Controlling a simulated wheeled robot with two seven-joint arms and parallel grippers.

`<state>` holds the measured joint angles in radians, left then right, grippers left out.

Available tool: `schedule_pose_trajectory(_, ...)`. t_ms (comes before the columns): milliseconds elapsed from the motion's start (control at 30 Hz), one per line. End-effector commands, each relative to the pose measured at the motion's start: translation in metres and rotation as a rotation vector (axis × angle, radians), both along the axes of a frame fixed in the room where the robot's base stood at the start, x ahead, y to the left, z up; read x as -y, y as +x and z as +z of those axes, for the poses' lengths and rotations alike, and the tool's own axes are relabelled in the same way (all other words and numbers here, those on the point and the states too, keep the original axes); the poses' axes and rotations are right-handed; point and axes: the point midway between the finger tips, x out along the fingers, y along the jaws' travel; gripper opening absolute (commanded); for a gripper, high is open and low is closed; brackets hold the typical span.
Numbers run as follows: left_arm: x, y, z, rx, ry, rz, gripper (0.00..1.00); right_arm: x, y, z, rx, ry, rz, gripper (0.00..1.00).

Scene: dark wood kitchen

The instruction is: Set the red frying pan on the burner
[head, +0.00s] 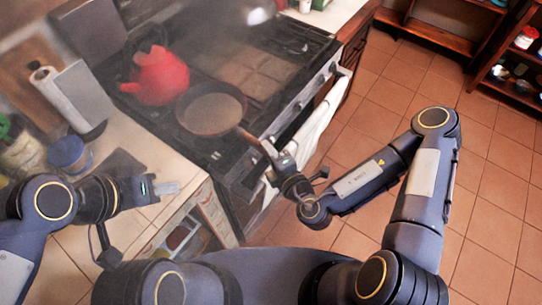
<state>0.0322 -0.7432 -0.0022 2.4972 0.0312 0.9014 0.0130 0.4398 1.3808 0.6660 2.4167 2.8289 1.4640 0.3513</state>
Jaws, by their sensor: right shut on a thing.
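The frying pan (211,110), reddish-brown with a tan inside, is over the front left part of the stove top (190,145), beside a red kettle. It looks about level; whether its base touches the grate or hovers just above it I cannot tell. The burner under it is hidden. Its handle points toward the stove's front edge. My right gripper (272,158) is shut on the end of that handle, in front of the stove. My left gripper (165,188) is over the counter to the left, away from the pan; its finger gap is unclear.
The red kettle (157,78) stands close behind and left of the pan. A white towel (312,130) hangs at the oven front. The tiled floor at right is open.

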Motion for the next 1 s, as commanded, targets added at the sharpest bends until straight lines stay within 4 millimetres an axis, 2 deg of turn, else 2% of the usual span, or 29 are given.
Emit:
schedule_pose_trajectory(33, 0.000, 0.000, -0.007, 0.000, 0.000, 0.000, 0.36, -0.002, 0.000, -0.004, 0.007, 0.005, 0.000, 0.00)
schedule_pose_trajectory(400, 0.000, 0.000, -0.003, 0.001, 0.000, 0.000, 0.36, -0.001, 0.000, -0.004, 0.007, 0.005, -0.001, 0.00)
schedule_pose_trajectory(433, 0.000, 0.000, -0.003, 0.001, 0.000, 0.000, 0.36, -0.001, 0.000, -0.005, 0.001, 0.000, -0.001, 0.18)
schedule_pose_trajectory(567, 0.000, 0.000, -0.004, 0.001, 0.000, 0.000, 0.36, -0.001, 0.000, -0.005, 0.001, 0.000, -0.001, 0.35)
schedule_pose_trajectory(900, 0.000, 0.000, -0.004, 0.000, 0.000, 0.000, 0.36, -0.001, 0.000, -0.002, 0.002, 0.000, -0.001, 0.36)
schedule_pose_trajectory(1000, 0.000, 0.000, -0.006, 0.000, 0.000, 0.000, 0.36, 0.005, -0.011, -0.002, 0.000, 0.000, 0.001, 0.36)
